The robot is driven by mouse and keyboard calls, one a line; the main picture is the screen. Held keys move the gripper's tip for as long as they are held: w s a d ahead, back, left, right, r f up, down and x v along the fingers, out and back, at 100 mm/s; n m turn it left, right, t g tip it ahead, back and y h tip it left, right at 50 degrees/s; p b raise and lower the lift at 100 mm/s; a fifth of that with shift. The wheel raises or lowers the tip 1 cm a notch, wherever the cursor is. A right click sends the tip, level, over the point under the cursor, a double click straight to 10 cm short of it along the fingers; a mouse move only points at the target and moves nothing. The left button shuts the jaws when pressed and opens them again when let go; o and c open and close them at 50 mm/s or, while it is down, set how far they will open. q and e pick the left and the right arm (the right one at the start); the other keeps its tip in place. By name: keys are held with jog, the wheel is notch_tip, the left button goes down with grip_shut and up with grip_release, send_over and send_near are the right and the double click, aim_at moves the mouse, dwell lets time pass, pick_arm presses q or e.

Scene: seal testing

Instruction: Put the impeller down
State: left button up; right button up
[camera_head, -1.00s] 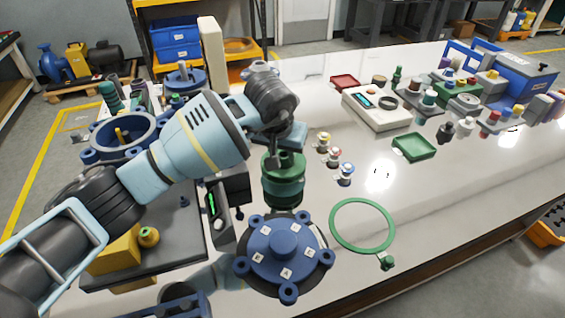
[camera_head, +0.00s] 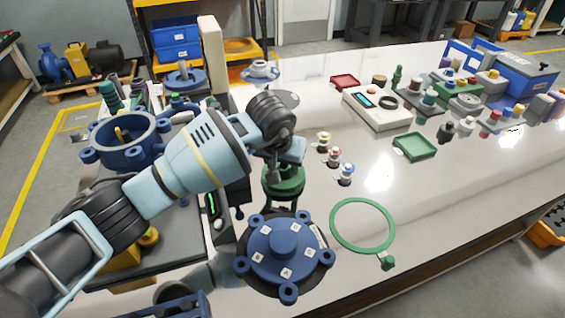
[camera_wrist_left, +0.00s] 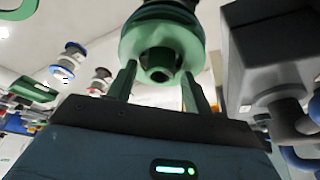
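The green part (camera_head: 283,180), which I take to be the impeller, is below my left gripper (camera_head: 280,160) in the head view, just behind the blue flanged cover. Legs of a dark green stand show under it. In the left wrist view, the two fingers of my left gripper (camera_wrist_left: 160,88) are apart, one on each side of the hub of a green flanged part (camera_wrist_left: 160,45). Whether they press on the hub cannot be made out. My wrist hides part of the green part's top in the head view. My right gripper is not in view.
The blue flanged cover (camera_head: 285,250) lies close in front. A green ring (camera_head: 363,224) lies to its right. Small capped parts (camera_head: 335,158) stand right of the gripper, near a green tray (camera_head: 414,146). A blue ring housing (camera_head: 124,138) stands left.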

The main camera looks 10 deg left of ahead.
pick_arm(q)
jog(key=shift+r, duration=0.35)
jog(key=p+v, duration=0.1)
jog(key=v, duration=1)
jog(key=shift+s+r, duration=0.2)
jog(key=shift+r, duration=0.05)
